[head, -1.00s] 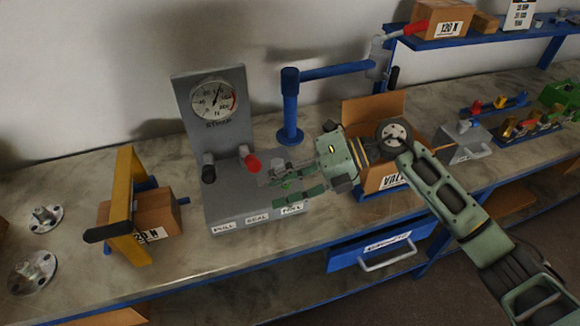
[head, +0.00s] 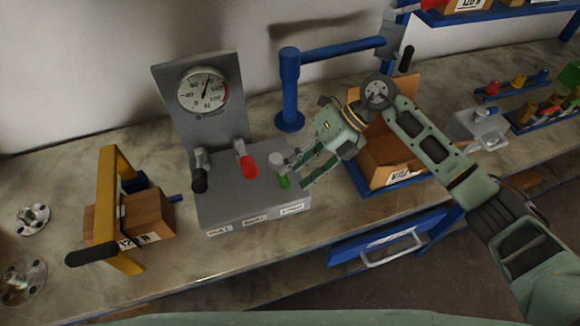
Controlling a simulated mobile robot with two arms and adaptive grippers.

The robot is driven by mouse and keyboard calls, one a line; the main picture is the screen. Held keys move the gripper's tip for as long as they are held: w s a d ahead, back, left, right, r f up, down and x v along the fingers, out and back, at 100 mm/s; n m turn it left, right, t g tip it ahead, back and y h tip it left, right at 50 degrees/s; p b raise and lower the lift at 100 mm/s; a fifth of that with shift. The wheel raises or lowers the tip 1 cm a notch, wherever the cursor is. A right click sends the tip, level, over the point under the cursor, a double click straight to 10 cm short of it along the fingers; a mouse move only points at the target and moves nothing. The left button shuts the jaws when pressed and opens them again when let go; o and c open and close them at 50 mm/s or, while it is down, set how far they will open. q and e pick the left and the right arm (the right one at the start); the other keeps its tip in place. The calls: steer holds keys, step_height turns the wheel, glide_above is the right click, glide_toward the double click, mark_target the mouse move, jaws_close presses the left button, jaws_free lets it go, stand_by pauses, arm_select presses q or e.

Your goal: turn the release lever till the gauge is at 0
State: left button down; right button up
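A grey test stand has a round white gauge (head: 203,88) on its back plate; the needle points up and slightly right, well off 0. On its base are a black-handled lever (head: 200,179), a red-handled lever (head: 248,165) and a green-handled lever (head: 284,182). All three handles hang toward the front. The labels below are too blurred to tell which is the release lever. My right gripper (head: 297,177) is open, its two fingers spread just right of the green handle; I cannot tell whether they touch it. My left gripper is not in view.
A blue post (head: 289,90) with a side arm stands behind the gripper. An open cardboard box (head: 395,158) sits right, under my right arm. A yellow frame (head: 111,205) with a carton stands left of the stand. Flanges lie at the far left. The bench front is clear.

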steer(key=shift+w+x, duration=0.25)
steer(key=shift+x, duration=0.8)
steer(key=shift+w+a+f, duration=0.1)
steer(key=shift+f, duration=0.15)
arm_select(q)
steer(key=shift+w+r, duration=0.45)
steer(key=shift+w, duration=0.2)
arm_select(e)
jaws_close()
